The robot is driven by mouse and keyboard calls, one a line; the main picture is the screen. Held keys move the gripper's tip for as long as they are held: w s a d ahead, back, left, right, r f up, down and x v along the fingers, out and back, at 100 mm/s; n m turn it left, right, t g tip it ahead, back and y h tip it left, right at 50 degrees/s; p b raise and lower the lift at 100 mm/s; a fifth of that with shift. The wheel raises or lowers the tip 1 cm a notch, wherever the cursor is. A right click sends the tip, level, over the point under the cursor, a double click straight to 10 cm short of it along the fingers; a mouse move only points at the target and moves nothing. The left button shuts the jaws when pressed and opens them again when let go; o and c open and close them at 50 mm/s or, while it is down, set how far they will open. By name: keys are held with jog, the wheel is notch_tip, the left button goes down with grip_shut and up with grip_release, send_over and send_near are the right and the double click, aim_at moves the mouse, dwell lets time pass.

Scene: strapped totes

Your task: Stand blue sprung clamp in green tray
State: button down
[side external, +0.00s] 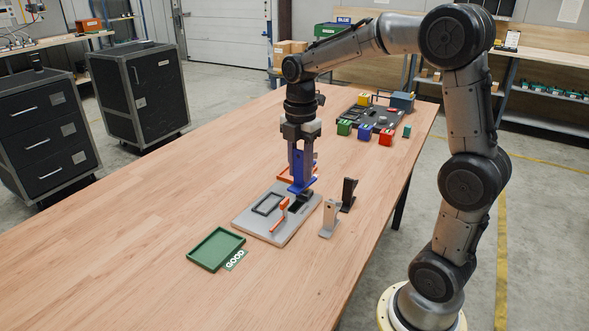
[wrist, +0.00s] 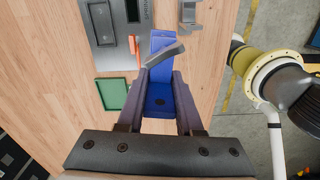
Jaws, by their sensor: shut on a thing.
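The blue sprung clamp (side external: 301,186) is held between the fingers of my gripper (side external: 302,170), above the far part of a grey fixture plate. In the wrist view the blue clamp (wrist: 158,98) lies between the two fingers of my gripper (wrist: 164,80), with a grey bar across it. The green tray (side external: 216,249) lies flat on the table, left of and nearer than the plate, and looks empty. The tray also shows in the wrist view (wrist: 113,96), left of the fingers. The gap between clamp and plate is hard to judge.
The grey plate (side external: 252,222) carries an orange-handled toggle (side external: 282,214). A light grey clamp (side external: 329,219) and a black clamp (side external: 348,194) stand right of it. Coloured blocks stand farther back. The table's left is clear.

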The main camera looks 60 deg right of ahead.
jog(key=w+a+f, duration=0.4)
jog(key=w+a, duration=0.6)
jog(key=w, duration=0.4)
jog(key=shift+n, duration=0.7)
jog(key=shift+w+a+f, duration=0.2)
jog(key=shift+a+f, duration=1.3)
jog(key=shift+f, duration=0.25)
jog(key=shift+w+a+f, duration=0.15)
jog(key=shift+a+f, duration=1.35)
jog(key=shift+f, duration=0.25)
jog(key=shift+f, duration=1.1)
jog(key=shift+f, duration=0.35)
jog(key=shift+f, duration=0.1)
